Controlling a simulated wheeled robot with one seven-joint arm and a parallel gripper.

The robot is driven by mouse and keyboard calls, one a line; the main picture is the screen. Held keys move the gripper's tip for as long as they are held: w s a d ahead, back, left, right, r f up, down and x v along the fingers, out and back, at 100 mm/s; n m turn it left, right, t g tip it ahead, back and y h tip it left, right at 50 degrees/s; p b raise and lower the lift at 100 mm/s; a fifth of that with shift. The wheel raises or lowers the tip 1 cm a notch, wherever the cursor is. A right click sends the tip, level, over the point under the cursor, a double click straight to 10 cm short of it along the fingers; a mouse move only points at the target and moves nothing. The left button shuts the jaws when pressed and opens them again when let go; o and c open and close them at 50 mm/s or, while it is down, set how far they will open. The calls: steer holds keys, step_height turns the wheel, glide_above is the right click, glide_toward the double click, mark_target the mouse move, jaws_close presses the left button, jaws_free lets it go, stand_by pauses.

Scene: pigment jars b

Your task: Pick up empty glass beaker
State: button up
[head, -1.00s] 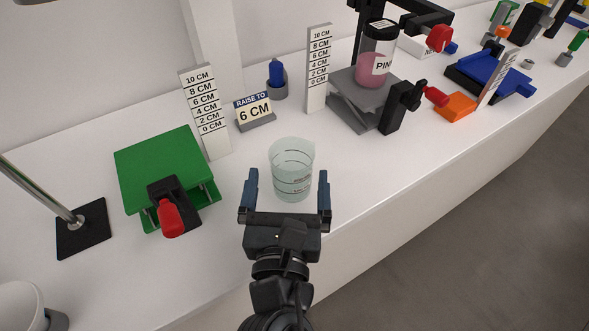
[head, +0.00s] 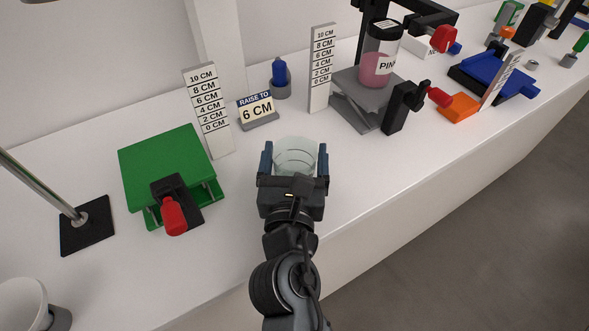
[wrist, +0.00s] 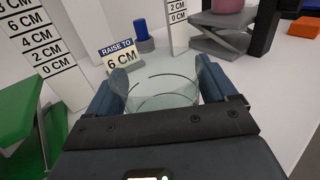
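The empty glass beaker (head: 296,157) is clear, pale green and marked with dark lines. It stands upright on the white bench, and it also shows in the wrist view (wrist: 162,90). My gripper (head: 295,162) is around it from the front, with one blue finger against each side. In the wrist view the fingers (wrist: 162,88) meet the glass on the left and right with no clear gap. The gripper's palm hides the beaker's lower part, so I cannot see its base.
A green lift platform (head: 172,165) with a red knob stands close on the left. Behind are a "raise to 6 cm" sign (head: 257,110), a blue-capped item (head: 279,75) and height scales. A grey lift (head: 362,100) bears a pink jar (head: 379,65) at right. The bench's front edge is near.

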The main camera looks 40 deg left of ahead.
steer(key=c, duration=0.6)
steer(key=shift+c, duration=0.5)
steer(key=shift+r, duration=0.15)
